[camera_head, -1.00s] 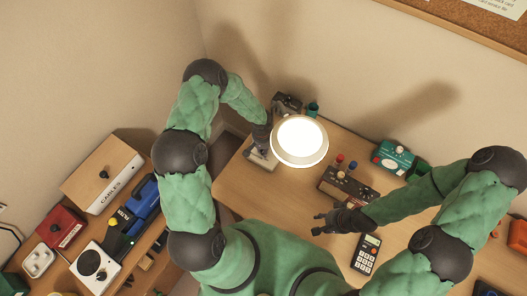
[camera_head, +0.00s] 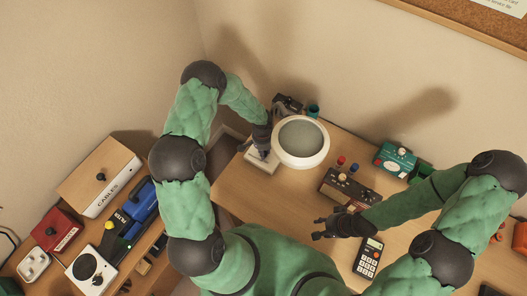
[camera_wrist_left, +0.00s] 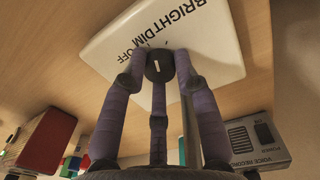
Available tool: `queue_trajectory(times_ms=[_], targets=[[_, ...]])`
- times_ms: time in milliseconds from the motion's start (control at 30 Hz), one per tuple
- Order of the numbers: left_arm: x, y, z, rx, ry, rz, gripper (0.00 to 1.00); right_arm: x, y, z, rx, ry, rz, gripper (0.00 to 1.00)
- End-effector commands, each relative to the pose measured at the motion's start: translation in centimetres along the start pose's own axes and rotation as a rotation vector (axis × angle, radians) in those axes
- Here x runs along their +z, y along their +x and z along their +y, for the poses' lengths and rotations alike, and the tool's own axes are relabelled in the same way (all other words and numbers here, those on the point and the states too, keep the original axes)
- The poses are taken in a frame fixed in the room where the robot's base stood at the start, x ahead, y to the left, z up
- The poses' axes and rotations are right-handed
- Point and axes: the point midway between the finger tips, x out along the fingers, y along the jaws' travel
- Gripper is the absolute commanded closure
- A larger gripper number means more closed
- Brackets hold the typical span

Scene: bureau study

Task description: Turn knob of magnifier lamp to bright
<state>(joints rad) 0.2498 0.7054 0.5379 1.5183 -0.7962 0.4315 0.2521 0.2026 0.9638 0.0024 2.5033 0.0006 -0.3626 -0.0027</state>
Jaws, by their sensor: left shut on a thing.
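The magnifier lamp's round white head (camera_head: 325,150) is unlit, with a grey lens. Its pale base (camera_head: 259,166) stands on the desk. In the left wrist view, the white base (camera_wrist_left: 225,50) is lettered BRIGHT, DIM and OFF. The dark knob (camera_wrist_left: 160,65) has a white mark; I cannot tell which label it points at. My left gripper (camera_wrist_left: 160,78) is shut on the knob, its purple-grey fingers around it. In the head view, my left gripper (camera_head: 263,152) is over the base, partly hiding it. My right gripper (camera_head: 319,228) is open and empty above the desk.
A brown box with red and blue knobs (camera_head: 345,187), a teal device (camera_head: 396,158) and a calculator (camera_head: 369,257) are on the desk. A grey voice recorder (camera_wrist_left: 255,143) is close to my left fingers. A cables box (camera_head: 100,176) is on the left.

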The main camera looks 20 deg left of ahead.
Motion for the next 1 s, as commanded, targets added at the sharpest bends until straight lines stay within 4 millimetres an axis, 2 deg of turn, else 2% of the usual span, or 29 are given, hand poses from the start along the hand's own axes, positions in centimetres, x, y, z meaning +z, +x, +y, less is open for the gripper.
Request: queue_trajectory(times_ms=[167, 200, 267, 300, 700, 867, 1000], targets=[[-0.3, -0.2, -0.1, -0.002, -0.001, 0.007, 1.00, 0.0, 0.0, 0.0, 0.000, 0.000, 0.000, 0.60], [-0.3, -0.2, -0.1, -0.002, -0.001, 0.007, 0.67, 0.0, 0.0, 0.0, 0.000, 0.000, 0.000, 0.60], [-0.3, -0.2, -0.1, -0.002, -0.002, 0.007, 0.50, 0.0, 0.0, 0.0, 0.000, 0.000, 0.000, 0.60], [-0.2, -0.1, -0.1, -0.002, -0.001, 0.006, 0.46, 0.0, 0.0, 0.0, 0.000, 0.000, 0.000, 0.60], [-0.1, -0.5, -0.1, -0.001, -0.001, 0.003, 0.46, 0.0, 0.0, 0.0, 0.000, 0.000, 0.000, 0.60], [-0.2, -2.7, -0.1, -0.003, -0.002, 0.005, 0.46, 0.0, 0.0, 0.0, 0.000, 0.000, 0.000, 0.60], [-0.2, -5.6, -0.1, -0.003, -0.002, 0.007, 0.46, 0.0, 0.0, 0.0, 0.000, 0.000, 0.000, 0.60]])
